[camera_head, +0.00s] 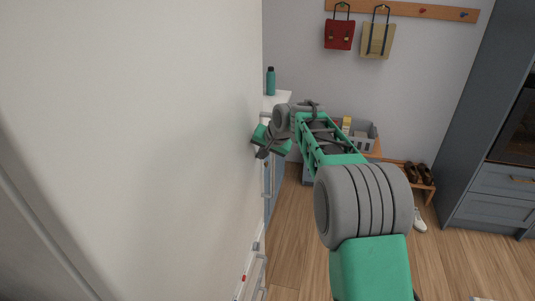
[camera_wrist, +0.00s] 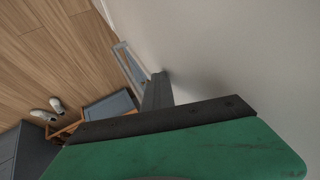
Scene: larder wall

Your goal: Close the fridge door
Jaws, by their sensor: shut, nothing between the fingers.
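A large plain off-white panel (camera_head: 140,130), which looks like the fridge door, fills the left of the head view. It also fills the upper right of the wrist view (camera_wrist: 240,50). I cannot tell how far it stands open. My gripper (camera_head: 259,151) is at the panel's right edge, at the end of my green and grey arm. In the wrist view my gripper's dark fingers (camera_wrist: 160,80) are shut and empty, with their tips close to the white surface; whether they touch it is unclear. The fridge's inside is hidden.
A counter with a teal bottle (camera_head: 270,81) stands just beyond the panel. A grey crate (camera_head: 366,131) sits on a bench, with shoes (camera_head: 419,174) to its right. Blue-grey cabinets (camera_head: 489,195) stand at the right. Wooden floor (camera_head: 295,235) is clear between.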

